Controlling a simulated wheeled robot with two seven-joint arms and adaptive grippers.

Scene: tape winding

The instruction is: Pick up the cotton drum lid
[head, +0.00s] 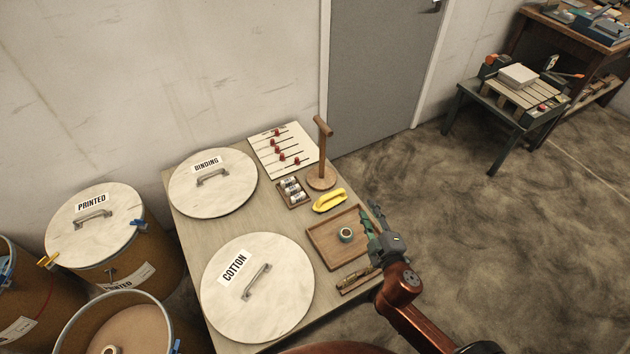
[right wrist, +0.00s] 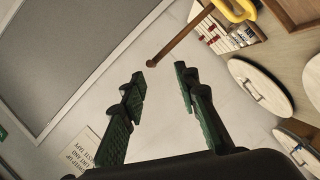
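The cotton drum lid (head: 232,301) is a round pale lid with a "COTTON" label and a metal handle (head: 257,282). It lies flat on the near left of the table in the head view. My right gripper (head: 375,220) is over the table's right edge, beside the wooden tray and well to the right of the lid. In the right wrist view its green fingers (right wrist: 158,85) are spread apart with nothing between them. My left gripper is not in view.
The table (head: 190,238) also bears the binding lid (head: 235,190), a wooden tray (head: 325,241) with a tape roll (head: 346,235), a yellow-handled item (head: 330,201) and a wooden stand (head: 321,178). An open drum (head: 75,318) and the printed drum (head: 105,242) stand left.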

